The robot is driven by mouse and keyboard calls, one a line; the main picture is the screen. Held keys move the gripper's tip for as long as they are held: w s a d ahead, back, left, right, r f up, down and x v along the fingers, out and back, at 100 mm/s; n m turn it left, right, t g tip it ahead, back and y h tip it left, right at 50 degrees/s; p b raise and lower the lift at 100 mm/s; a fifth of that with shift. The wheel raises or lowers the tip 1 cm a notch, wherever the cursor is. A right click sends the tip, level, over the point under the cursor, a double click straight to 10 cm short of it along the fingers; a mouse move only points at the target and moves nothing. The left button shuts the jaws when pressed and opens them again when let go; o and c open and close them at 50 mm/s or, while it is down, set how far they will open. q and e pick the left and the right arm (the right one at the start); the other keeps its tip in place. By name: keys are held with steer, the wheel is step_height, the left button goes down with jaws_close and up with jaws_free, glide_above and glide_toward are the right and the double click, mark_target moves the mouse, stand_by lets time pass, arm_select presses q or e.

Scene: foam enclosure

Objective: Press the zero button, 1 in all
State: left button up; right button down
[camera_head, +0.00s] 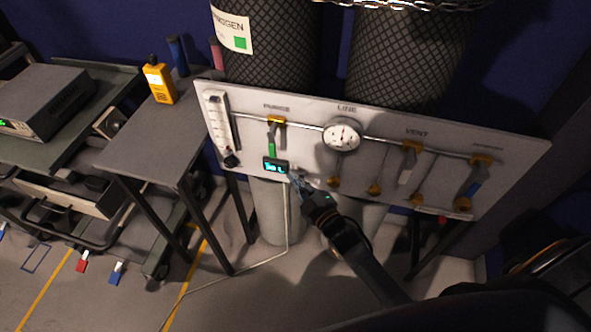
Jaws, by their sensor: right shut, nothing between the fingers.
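A small dark meter with a lit cyan display (275,166) is mounted low on the left part of a grey gas panel (380,165), under the label PURGE. The zero button itself is too small to make out. My right gripper (298,182) is shut and empty. Its fingertips are just below and right of the meter, close to it; I cannot tell whether they touch. The right arm reaches up from the lower right. My left gripper is not in view.
The panel carries a round gauge (341,136), valves and a flow tube (217,120). Two mesh-covered cylinders stand behind it. A grey table (160,140) at left holds a yellow handheld device (159,82). A thin cable hangs below the meter.

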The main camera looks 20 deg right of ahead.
steer(key=shift+w+d, duration=0.15)
steer(key=shift+w, duration=0.05)
steer(key=shift+s, duration=0.15)
stand_by(0.5)
steer(key=shift+s+a+p, duration=0.3)
steer(key=shift+s+a, duration=0.15)
steer(key=shift+s, duration=0.05)
steer(key=s+a, duration=0.1)
steer(key=s+a+p, duration=0.1)
steer(key=s, duration=0.2)
steer(key=shift+s+a, duration=0.1)
steer(key=shift+a, duration=0.3)
stand_by(0.7)
